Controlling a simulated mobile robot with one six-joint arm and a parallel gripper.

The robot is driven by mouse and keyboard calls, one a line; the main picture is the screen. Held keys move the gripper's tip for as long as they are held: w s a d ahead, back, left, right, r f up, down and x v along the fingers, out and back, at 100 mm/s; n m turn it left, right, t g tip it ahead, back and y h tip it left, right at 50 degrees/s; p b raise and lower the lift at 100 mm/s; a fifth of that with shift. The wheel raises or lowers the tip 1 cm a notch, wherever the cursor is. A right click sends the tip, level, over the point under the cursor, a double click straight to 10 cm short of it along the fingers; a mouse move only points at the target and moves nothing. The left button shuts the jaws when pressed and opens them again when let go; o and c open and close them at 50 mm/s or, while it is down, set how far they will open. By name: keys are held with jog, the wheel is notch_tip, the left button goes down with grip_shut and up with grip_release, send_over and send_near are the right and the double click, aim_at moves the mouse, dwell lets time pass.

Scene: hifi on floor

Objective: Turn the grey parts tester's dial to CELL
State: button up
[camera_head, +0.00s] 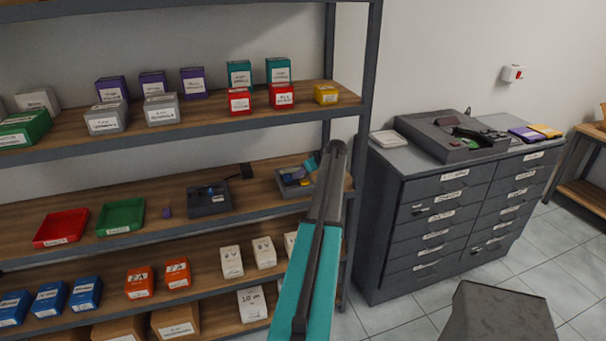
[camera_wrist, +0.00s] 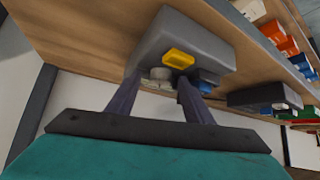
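A dark grey device (camera_head: 208,200) with a small blue part on top sits on the middle shelf board. It also shows small in the wrist view (camera_wrist: 265,97). A larger grey unit (camera_head: 440,135) with a raised block and a green part stands on the drawer cabinet. I cannot tell from these frames which of them is the grey parts tester, and no dial or CELL mark is readable. My gripper (camera_wrist: 158,80) is open, its fingers apart, close to a grey bin (camera_wrist: 190,35) holding yellow, blue and pale items. In the head view my arm partly covers this bin.
Red (camera_head: 61,228) and green (camera_head: 121,217) trays lie on the same shelf board. Boxes crowd the boards above and below. A dark shelf post (camera_head: 369,60) stands beside my arm. The drawer cabinet (camera_head: 455,220) is to the right, with tiled floor in front.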

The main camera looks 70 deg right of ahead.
dwell(0.3)
jog(key=shift+b+v, duration=0.5)
jog(key=shift+v, duration=0.45)
jog(key=b+v, duration=0.4)
jog(key=v, duration=0.8)
jog(key=shift+f, duration=0.15)
